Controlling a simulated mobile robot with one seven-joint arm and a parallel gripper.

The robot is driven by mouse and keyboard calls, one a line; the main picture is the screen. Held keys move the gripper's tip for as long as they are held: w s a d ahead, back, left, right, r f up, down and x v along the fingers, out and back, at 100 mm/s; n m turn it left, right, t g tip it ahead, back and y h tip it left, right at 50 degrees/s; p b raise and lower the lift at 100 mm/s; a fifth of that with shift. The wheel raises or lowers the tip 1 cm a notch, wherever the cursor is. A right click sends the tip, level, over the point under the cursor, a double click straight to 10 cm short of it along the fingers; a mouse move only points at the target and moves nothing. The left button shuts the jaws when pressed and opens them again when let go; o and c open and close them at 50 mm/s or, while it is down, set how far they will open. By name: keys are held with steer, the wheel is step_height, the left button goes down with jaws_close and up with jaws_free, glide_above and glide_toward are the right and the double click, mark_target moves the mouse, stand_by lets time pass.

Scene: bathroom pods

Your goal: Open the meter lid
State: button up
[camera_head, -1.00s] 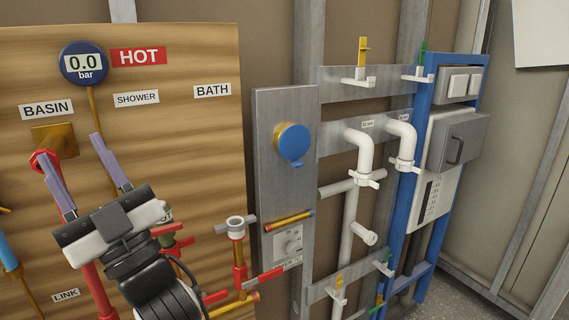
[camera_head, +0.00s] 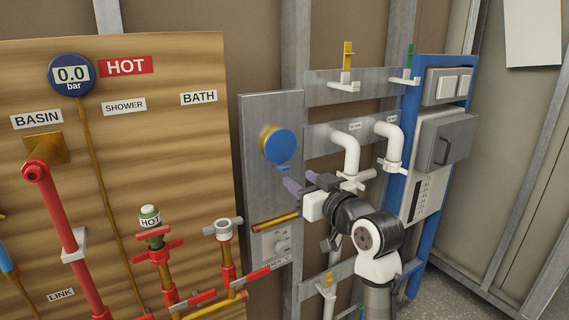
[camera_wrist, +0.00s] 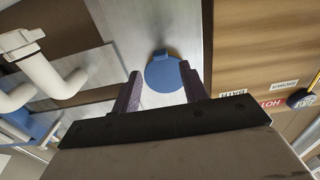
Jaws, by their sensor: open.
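The meter lid (camera_head: 279,147) is a round blue disc with a small tab (camera_head: 283,169) at its lower edge. It lies closed over a brass-coloured meter body on the grey metal panel (camera_head: 255,200). My gripper (camera_head: 292,186) is open and empty, just below and to the right of the lid in the head view. In the wrist view the lid (camera_wrist: 168,75) shows beyond and between the fingertips of my gripper (camera_wrist: 160,72), with its tab (camera_wrist: 160,54) at the top. I see no contact between fingers and lid.
White pipes (camera_head: 347,150) on metal rails stand right of the panel, close to my gripper. A blue frame (camera_head: 400,190) with a grey box (camera_head: 446,143) is further right. The wooden board (camera_head: 180,150) with red pipes (camera_head: 60,210) is on the left. A brass pipe (camera_head: 274,221) lies below the lid.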

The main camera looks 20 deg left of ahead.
mark_target(286, 169)
steer(key=p+x, duration=0.2)
steer(key=x, duration=0.6)
steer(key=shift+c, duration=0.3)
jaws_close()
